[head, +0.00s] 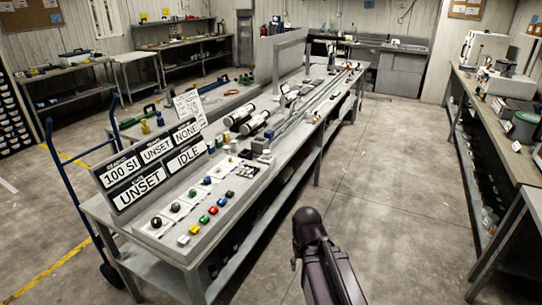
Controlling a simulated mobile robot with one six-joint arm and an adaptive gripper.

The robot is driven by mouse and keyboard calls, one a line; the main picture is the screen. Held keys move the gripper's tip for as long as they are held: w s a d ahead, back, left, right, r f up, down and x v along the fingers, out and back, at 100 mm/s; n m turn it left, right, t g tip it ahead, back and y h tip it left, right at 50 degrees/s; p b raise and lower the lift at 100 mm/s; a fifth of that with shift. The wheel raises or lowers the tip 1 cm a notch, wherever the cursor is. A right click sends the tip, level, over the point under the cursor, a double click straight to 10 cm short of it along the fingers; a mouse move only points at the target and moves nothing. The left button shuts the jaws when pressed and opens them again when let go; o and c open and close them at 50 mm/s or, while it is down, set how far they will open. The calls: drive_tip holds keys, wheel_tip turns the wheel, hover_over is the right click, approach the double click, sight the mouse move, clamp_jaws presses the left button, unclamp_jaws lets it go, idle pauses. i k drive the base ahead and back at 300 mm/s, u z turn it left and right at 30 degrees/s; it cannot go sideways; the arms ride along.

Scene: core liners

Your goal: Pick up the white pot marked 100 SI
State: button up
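No pot with a readable "100 SI" marking shows in the head view. A sign board (150,165) at the near left end of the long bench reads "100 SI", "UNSET", "NONE", "UNSET" and "IDLE". Several small pale items (233,147) stand on the bench behind the board, near two dark cylinders with white ends (256,124). They are too small to tell whether one is the pot. Part of my dark arm rises at the bottom centre, over the floor right of the bench. My gripper cannot be made out.
The long grey bench (245,192) carries coloured buttons and knobs (204,219) at its near end. A blue hand truck (78,205) stands at its left. A side bench (498,92) with equipment runs along the right. The concrete floor (390,190) between them is clear.

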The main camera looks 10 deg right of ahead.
sight(266, 154)
drive_tip(key=i, duration=0.9)
drive_tip(key=u, duration=0.05)
